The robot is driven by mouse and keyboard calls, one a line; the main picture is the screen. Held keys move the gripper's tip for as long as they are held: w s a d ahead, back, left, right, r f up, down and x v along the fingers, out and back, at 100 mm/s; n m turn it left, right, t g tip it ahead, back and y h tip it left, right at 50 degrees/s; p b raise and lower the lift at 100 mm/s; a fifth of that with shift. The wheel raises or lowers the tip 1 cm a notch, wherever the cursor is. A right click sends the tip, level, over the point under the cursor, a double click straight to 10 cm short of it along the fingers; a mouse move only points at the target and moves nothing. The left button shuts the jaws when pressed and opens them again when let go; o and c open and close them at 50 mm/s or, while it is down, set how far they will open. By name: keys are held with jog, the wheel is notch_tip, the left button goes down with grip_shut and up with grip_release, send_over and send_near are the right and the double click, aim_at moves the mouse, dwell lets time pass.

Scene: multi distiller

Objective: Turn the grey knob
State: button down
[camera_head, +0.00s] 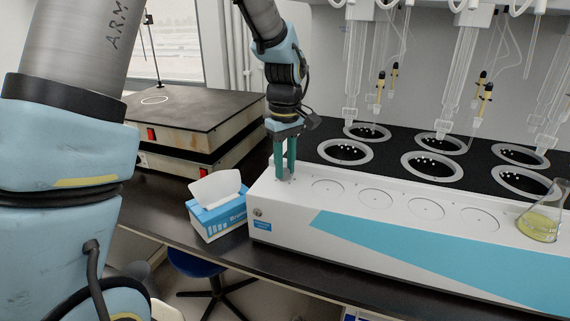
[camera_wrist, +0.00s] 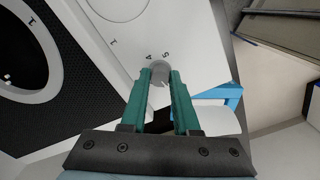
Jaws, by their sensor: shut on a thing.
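The grey knob (camera_wrist: 159,72) stands on the white top of the distiller (camera_head: 300,222), near its left end. In the wrist view it sits between my green fingertips, with printed numbers on the panel beside it. My gripper (camera_head: 285,176) points down onto the knob and is shut on it. In the head view the fingers mostly hide the knob. Its turn angle cannot be told.
A blue tissue box (camera_head: 222,219) stands close to the left of the distiller. Behind are black heating wells (camera_head: 345,151) with glass tubes (camera_head: 463,80) above. A flask of yellow liquid (camera_head: 541,222) stands at the right. A stacked hotplate (camera_head: 190,108) is behind left.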

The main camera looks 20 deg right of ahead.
jog(key=m, duration=0.6)
jog(key=shift+p, duration=0.35)
jog(key=m+p, duration=0.1)
jog(key=m, duration=0.5)
jog(key=shift+r+m, duration=0.1)
jog(key=shift+m, duration=0.3)
jog(key=m+p, duration=0.2)
jog(key=m, duration=0.4)
jog(key=m+p, duration=0.1)
jog(key=m, duration=0.2)
jog(key=shift+m+p, duration=0.3)
jog(key=shift+m, duration=0.1)
jog(key=shift+m+p, duration=0.65)
jog(key=shift+m, duration=0.75)
jog(key=c, duration=0.7)
grip_release()
jog(key=shift+o, duration=0.2)
